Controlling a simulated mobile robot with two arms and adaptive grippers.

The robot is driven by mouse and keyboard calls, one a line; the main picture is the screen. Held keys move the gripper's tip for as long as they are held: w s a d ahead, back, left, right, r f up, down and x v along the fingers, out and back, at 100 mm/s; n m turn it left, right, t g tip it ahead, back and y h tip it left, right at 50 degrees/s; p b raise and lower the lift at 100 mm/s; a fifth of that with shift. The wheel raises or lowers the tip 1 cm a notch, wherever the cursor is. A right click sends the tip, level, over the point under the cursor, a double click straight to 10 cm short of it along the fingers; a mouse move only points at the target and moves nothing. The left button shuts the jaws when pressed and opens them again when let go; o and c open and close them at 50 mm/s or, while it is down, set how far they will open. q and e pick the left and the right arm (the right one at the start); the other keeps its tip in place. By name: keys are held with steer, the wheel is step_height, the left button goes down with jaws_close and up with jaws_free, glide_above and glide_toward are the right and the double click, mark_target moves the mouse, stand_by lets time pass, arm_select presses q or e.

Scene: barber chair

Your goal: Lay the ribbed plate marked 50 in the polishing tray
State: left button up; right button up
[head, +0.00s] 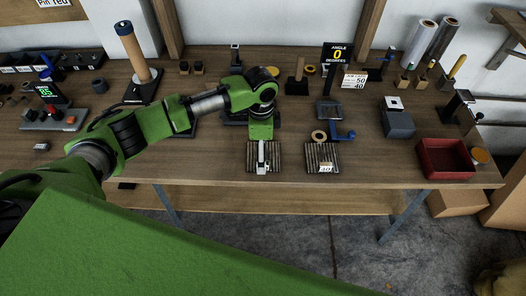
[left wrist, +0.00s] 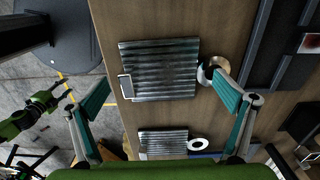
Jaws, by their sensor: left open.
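A ribbed grey plate (head: 252,160) lies near the bench's front edge under my left gripper (head: 262,148). In the left wrist view this plate (left wrist: 158,68) lies between the spread teal fingers (left wrist: 163,105), with a small white tag at its edge whose number I cannot read. The gripper is open, above the plate and holding nothing. A second ribbed plate (head: 320,152) lies to its right with a white tag at its near edge, its number too small to be sure of. A red open tray (head: 446,160) stands at the right end of the bench, looking empty. What looks like my right arm (left wrist: 40,108) shows over the floor.
A grey block (head: 397,123) stands left of the red tray. A sign with 50 and 40 (head: 355,79) and an angle display (head: 338,54) stand behind. Bench between second plate and tray is mostly clear.

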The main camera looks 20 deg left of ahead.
arm_select(q)
steer(key=shift+f, duration=0.85)
steer(key=shift+s+r, duration=0.1)
steer(key=shift+s, duration=0.1)
steer(key=c, duration=2.7)
steer(key=shift+s, duration=0.1)
jaws_close()
